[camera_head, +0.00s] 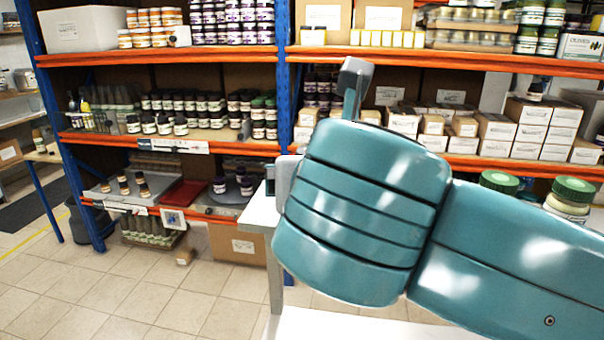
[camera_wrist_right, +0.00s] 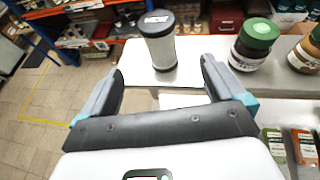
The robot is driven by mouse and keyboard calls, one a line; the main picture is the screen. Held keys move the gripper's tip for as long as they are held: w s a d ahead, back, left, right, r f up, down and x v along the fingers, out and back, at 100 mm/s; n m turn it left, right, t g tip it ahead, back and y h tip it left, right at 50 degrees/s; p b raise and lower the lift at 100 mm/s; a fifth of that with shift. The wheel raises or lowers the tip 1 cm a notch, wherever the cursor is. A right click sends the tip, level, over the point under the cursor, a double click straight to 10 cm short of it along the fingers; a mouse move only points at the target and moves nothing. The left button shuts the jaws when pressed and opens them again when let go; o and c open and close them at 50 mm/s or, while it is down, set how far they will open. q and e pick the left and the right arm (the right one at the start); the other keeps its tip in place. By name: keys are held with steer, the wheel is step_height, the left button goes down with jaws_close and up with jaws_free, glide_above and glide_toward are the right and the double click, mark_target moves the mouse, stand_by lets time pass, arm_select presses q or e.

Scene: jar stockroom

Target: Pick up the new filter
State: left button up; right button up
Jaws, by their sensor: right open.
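The new filter (camera_wrist_right: 160,44) shows in the right wrist view as an upright pale cylinder with dark end caps and "NEW" on its top. It stands on a white surface (camera_wrist_right: 187,75). My right gripper (camera_wrist_right: 160,78) is open and empty, with the filter ahead of it, roughly centred between the fingers and apart from them. In the head view my teal right arm fills the middle and right, and I cannot make out the filter there. My left gripper is in neither view.
A jar with a green lid (camera_wrist_right: 253,45) stands right of the filter, with another jar (camera_wrist_right: 307,50) beyond it. Small packets (camera_wrist_right: 290,146) lie at lower right. Shelves with orange beams (camera_head: 160,57) hold jars and boxes behind. Tiled floor (camera_head: 120,295) is clear at left.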

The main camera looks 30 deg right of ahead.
steer(key=x, duration=0.8)
steer(key=shift+w+f, duration=0.2)
steer(key=shift+w, duration=0.15)
steer(key=shift+w+d+f, duration=0.15)
steer(key=shift+w+d, duration=0.05)
steer(key=shift+d, duration=0.05)
steer(key=shift+w+d+p, duration=0.15)
steer(key=shift+w+p, duration=0.1)
steer(key=shift+p, duration=0.15)
steer(key=x, duration=0.5)
steer(key=shift+p, duration=0.3)
steer(key=shift+s, duration=0.25)
steer(key=shift+w, duration=0.25)
steer(key=c, duration=1.1)
steer(key=shift+s, duration=0.1)
steer(key=shift+c, duration=0.2)
